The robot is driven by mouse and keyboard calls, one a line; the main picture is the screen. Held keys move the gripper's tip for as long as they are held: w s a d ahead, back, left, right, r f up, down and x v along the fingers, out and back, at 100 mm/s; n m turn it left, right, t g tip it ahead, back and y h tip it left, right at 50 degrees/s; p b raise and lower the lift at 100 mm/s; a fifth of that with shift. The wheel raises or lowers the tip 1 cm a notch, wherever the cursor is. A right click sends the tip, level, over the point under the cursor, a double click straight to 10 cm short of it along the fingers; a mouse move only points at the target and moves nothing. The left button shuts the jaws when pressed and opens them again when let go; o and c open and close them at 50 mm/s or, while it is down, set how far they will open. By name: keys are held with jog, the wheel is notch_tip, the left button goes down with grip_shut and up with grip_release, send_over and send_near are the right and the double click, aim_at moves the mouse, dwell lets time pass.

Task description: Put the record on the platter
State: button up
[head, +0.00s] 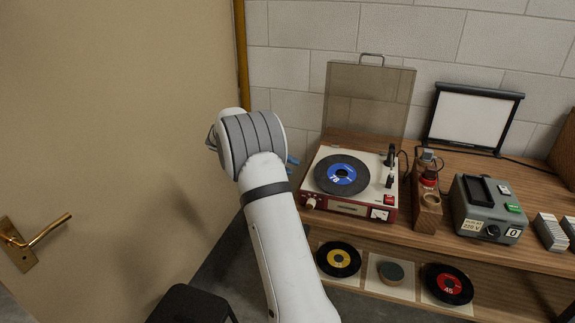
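The record player (314,186) stands on the wooden bench with its clear lid raised. A dark disc with a blue label (341,174), seemingly marked 78, lies flat on its platter area, covering the platter. On the low shelf below lie a record with a yellow label (338,259) and a record with a red label marked 45 (449,284). My arm rises left of the player, and its wrist hides most of my gripper. Small blue parts (292,160) show just right of the wrist, perhaps the gripper's. Its fingers and any held thing cannot be made out.
The tonearm (389,166) stands at the disc's right. Right of the player are a wooden holder (427,212) and a grey control box (489,210). The raised lid (368,100) stands behind. A door is at left.

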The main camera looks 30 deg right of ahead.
aim_at(315, 176)
dwell(0.3)
jog(key=p+x, duration=0.1)
jog(key=x, duration=0.7)
jog(key=shift+a, duration=0.1)
jog(key=shift+c, duration=0.2)
grip_shut()
